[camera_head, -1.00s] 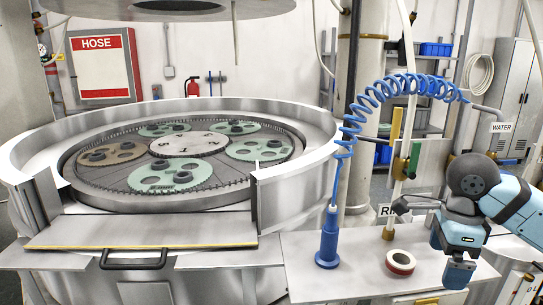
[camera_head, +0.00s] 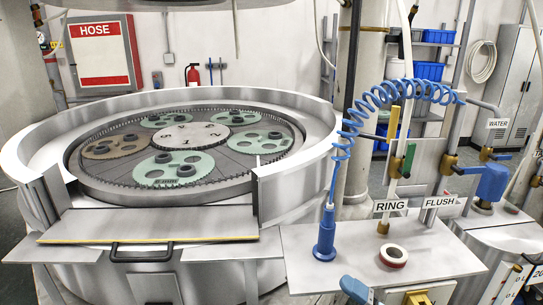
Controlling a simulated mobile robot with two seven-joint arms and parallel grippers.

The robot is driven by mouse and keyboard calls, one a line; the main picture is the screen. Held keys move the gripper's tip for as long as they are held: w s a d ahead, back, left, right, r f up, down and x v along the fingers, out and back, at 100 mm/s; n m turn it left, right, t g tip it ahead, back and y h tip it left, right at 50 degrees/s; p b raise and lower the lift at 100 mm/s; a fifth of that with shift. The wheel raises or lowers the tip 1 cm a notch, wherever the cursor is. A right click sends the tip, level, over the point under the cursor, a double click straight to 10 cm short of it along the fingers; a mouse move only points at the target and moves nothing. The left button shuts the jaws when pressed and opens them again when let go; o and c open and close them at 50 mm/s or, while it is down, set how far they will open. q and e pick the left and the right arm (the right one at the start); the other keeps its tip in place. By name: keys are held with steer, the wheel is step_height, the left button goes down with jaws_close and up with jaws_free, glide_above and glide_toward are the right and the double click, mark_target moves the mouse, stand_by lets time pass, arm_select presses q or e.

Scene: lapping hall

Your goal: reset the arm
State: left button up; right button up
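Neither of my grippers shows in the head view now, and no arm link of mine is clearly in sight. The space above the right side bench (camera_head: 320,262), where an arm was earlier, is open. A small blue piece (camera_head: 355,289) shows at the bottom edge; I cannot tell what it belongs to.
The round lapping machine (camera_head: 90,205) with green and brown carriers fills the left. A blue nozzle (camera_head: 325,235) with a coiled blue hose (camera_head: 350,130) stands on the bench beside a red-and-white ring (camera_head: 393,256). Taps and the RING and FLUSH signs (camera_head: 440,201) stand behind it.

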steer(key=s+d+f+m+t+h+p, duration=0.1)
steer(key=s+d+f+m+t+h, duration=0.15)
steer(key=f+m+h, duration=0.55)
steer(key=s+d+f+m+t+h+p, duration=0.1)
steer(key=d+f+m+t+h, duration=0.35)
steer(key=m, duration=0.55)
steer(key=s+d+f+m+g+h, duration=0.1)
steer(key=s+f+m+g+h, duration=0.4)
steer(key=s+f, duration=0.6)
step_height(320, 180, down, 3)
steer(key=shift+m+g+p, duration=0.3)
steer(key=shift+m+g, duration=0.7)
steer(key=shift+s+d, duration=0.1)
